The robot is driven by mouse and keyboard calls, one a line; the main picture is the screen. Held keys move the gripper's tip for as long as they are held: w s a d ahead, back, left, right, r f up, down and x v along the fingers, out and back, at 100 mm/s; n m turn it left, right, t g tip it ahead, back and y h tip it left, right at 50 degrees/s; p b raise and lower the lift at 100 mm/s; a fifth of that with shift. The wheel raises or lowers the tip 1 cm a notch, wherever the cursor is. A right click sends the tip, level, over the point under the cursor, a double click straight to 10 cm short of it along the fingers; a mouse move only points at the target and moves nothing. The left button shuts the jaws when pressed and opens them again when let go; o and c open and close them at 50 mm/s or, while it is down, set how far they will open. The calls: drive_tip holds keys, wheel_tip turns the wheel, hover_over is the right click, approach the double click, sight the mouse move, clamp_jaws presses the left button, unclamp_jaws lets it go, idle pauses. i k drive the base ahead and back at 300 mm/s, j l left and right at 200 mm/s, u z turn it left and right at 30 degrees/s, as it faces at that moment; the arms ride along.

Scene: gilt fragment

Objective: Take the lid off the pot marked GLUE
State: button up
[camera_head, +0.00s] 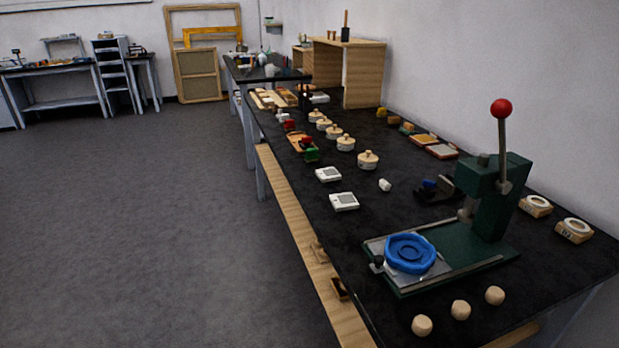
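Several small cream pots with knobbed lids stand in a row along the middle of the long black bench (290,190). The nearest lidded pot (368,161) is at the right end of the row, and the second lidded pot (346,144) is just behind it. A third lidded pot (334,132) and others continue farther back. Dark marks show on their fronts, but they are too small to read, so I cannot tell which is marked GLUE. The lids look to be on. My gripper is not in view.
A green press (490,200) with a red-knobbed lever and blue round piece (410,253) stands at the near right. Two white devices (344,201) lie in front of the pots. A wooden rail (300,230) runs along the bench's left side. The floor (150,220) left is clear.

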sight(369, 157)
drive_tip(key=i+j+z, duration=0.2)
drive_tip(key=j, duration=0.3)
drive_tip(key=i+j+z, duration=0.15)
drive_tip(key=j, duration=0.4)
drive_tip(key=j+z, duration=0.2)
drive_tip(key=j, duration=0.35)
drive_tip(key=i+j+z, duration=0.2)
drive_tip(key=j, duration=0.35)
drive_tip(key=k, duration=0.05)
